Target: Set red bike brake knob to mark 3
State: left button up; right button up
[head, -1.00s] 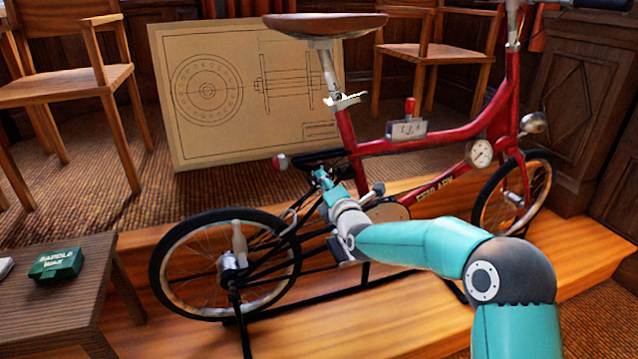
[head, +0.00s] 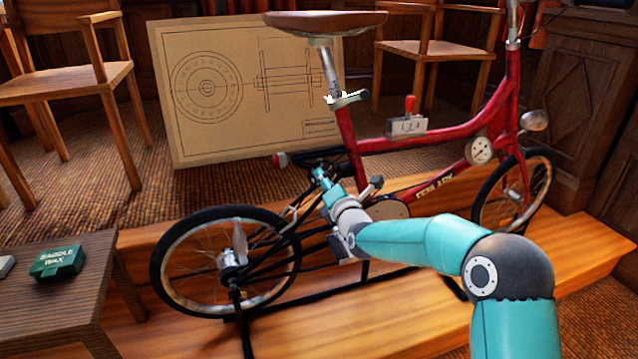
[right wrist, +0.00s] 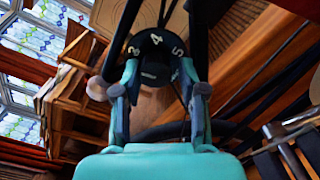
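The red bike (head: 440,140) stands on a wooden platform. In the right wrist view a black knob (right wrist: 155,50) with white numerals 3, 4 and 5 faces me, with 4 at the top middle, 3 on the left and 5 on the right. My right gripper (right wrist: 160,45) has its fingers spread on either side of this knob; contact is not clear. In the head view my right gripper (head: 318,172) is small, at the bike's rear below the saddle, and the knob cannot be made out there. No pointer mark is clear. My left gripper is out of view.
A red-tipped lever box (head: 407,126) sits on the bike's top tube. The rear wheel (head: 180,270) is left of my arm. A side table (head: 70,300) with a green box (head: 57,262) is at lower left. A drawing board (head: 215,140) and chairs stand behind.

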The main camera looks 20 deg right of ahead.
jog(key=shift+o, duration=1.2)
jog(key=shift+d+f, duration=0.1)
jog(key=s, duration=1.2)
jog(key=shift+d, duration=0.15)
